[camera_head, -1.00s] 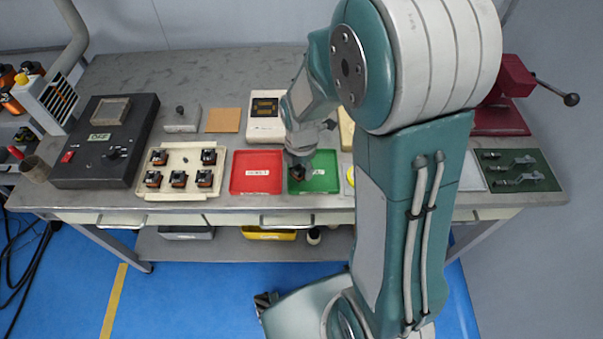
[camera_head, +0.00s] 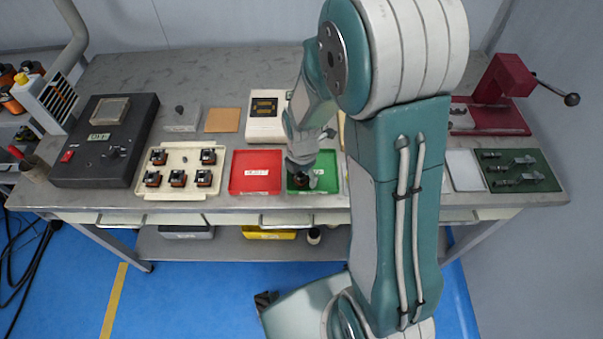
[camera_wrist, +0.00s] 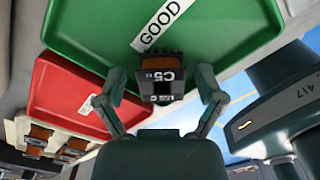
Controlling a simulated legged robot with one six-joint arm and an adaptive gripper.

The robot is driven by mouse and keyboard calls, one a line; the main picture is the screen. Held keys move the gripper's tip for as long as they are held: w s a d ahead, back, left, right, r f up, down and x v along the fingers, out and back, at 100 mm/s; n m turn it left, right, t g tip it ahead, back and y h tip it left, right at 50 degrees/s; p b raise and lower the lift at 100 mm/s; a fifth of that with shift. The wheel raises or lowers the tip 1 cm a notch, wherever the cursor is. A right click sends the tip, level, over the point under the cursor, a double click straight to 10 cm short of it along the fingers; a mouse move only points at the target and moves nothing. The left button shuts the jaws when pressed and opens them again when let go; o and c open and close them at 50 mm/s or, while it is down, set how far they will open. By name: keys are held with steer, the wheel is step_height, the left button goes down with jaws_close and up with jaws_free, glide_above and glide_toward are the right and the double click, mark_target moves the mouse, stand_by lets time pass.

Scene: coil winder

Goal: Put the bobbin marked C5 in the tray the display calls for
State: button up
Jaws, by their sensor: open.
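The bobbin marked C5 (camera_wrist: 162,75) is dark with a copper-coloured winding. In the wrist view it sits in the green tray (camera_wrist: 225,28), whose label reads GOOD. My gripper (camera_wrist: 161,88) is open, with one finger on each side of the bobbin and gaps visible. In the head view my gripper (camera_head: 302,170) is low over the green tray (camera_head: 328,163) and mostly hides the bobbin. The red tray (camera_head: 256,160) is empty, just left of the green one. A white unit with a dark display (camera_head: 264,107) stands behind the trays; I cannot read it.
A cream tray (camera_head: 150,190) with several bobbins is at left, beside a black instrument box (camera_head: 95,165). A tan pad (camera_head: 222,120) lies behind. A red press (camera_head: 500,90) and a green mat (camera_head: 545,180) with tools are at right.

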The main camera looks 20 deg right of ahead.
steer(key=shift+d, duration=0.1)
step_height(320, 180, up, 12)
steer(key=s+r+m+t, duration=0.5)
steer(key=s+r+m, duration=0.8)
steer(key=m, duration=1)
steer(key=shift+s+r+t, duration=0.3)
steer(key=shift+s, duration=0.3)
